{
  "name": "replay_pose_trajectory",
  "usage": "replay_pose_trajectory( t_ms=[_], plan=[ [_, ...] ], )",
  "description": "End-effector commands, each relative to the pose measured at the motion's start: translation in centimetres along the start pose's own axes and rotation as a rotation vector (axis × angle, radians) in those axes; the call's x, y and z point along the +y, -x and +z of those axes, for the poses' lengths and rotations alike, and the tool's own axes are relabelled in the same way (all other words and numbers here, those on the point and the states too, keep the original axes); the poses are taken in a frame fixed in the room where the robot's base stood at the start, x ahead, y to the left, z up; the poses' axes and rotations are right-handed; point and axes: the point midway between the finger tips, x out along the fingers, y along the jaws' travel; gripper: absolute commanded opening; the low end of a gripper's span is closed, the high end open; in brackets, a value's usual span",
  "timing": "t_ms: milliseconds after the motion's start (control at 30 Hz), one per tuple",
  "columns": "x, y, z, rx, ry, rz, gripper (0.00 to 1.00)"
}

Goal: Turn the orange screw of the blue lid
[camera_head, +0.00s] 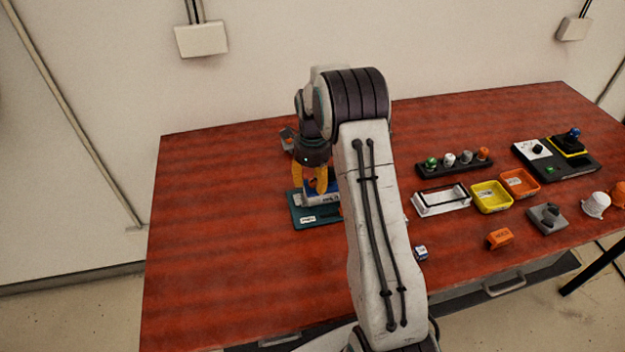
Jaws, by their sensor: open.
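My gripper (314,181) points down over the left half of the table, with its orange fingers open around the top of a box with a blue lid (309,187). The box (322,200) is whitish below the lid and stands on a dark green base plate (304,214) with a white label. A bit of orange shows between the fingers, but I cannot tell the screw from the fingertips. My arm hides the right side of the box and plate.
Right of my arm lie a rack of several knobs (455,163), a white tray (441,200), a yellow bin (491,197), an orange bin (520,183) and a black joystick panel (556,156). A small blue-white block (420,253) and an orange block (499,238) lie nearer. The table's left side (215,230) is clear.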

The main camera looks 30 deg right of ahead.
Motion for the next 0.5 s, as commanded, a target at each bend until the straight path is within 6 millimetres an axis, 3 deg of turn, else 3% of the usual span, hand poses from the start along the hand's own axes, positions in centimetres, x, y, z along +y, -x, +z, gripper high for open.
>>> replay_pose_trajectory(
  t_ms=[333,500],
  plan=[
    [0.02,-0.22,-0.01,0.000,0.000,0.000,0.48],
    [0.02,-0.21,-0.01,0.000,0.000,0.000,0.33]
  ],
)
